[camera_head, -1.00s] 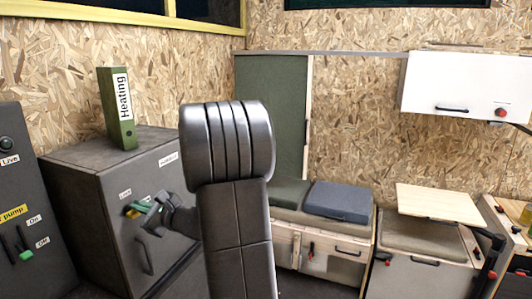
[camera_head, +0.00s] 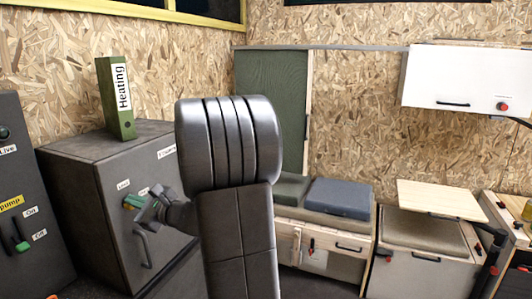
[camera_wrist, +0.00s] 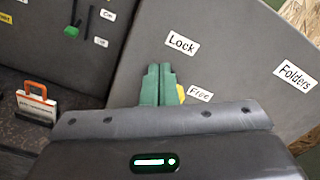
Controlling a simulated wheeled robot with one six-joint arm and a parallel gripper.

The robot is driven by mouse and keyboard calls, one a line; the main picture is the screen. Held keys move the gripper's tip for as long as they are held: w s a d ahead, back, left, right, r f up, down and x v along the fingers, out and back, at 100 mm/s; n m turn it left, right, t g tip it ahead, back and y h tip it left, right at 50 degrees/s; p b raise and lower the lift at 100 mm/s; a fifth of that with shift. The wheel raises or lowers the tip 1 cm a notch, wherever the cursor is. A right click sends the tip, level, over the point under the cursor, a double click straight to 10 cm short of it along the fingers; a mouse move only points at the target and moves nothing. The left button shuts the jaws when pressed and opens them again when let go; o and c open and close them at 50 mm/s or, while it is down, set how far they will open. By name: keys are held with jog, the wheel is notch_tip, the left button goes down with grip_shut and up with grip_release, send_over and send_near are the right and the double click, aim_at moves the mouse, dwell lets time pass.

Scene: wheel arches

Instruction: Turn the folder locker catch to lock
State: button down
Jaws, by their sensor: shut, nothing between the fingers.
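The folder locker (camera_head: 115,215) is a dark grey cabinet at the left in the head view; its front face (camera_wrist: 235,40) fills much of the wrist view. A "Lock" label (camera_wrist: 182,43) sits above my fingertips and a "Free" label (camera_wrist: 199,94) to their right. My gripper (camera_wrist: 158,85) has green fingertips, closed together with nothing between them. A small yellow piece, seemingly the catch (camera_wrist: 180,93), shows just right of the fingertips, beside "Free". The fingers hide the rest of it, and I cannot tell whether they touch. In the head view my gripper (camera_head: 136,201) is at the locker's front.
A green "Heating" folder (camera_head: 116,98) stands on the locker. A dark pump panel (camera_head: 25,200) with switches is at the left. A case with an orange handle (camera_wrist: 36,100) shows at the wrist view's left. A cushioned bench (camera_head: 320,215) stands behind my arm.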

jog(key=shift+s+a+f+b, duration=0.2)
jog(key=shift+s+f+b, duration=0.2)
jog(key=shift+b, duration=0.65)
dwell(0.4)
jog(key=shift+s+r, duration=0.25)
jog(key=shift+s, duration=0.05)
jog(key=v, duration=0.5)
jog(key=shift+s+d+b, duration=0.15)
jog(key=shift+d+b, duration=0.25)
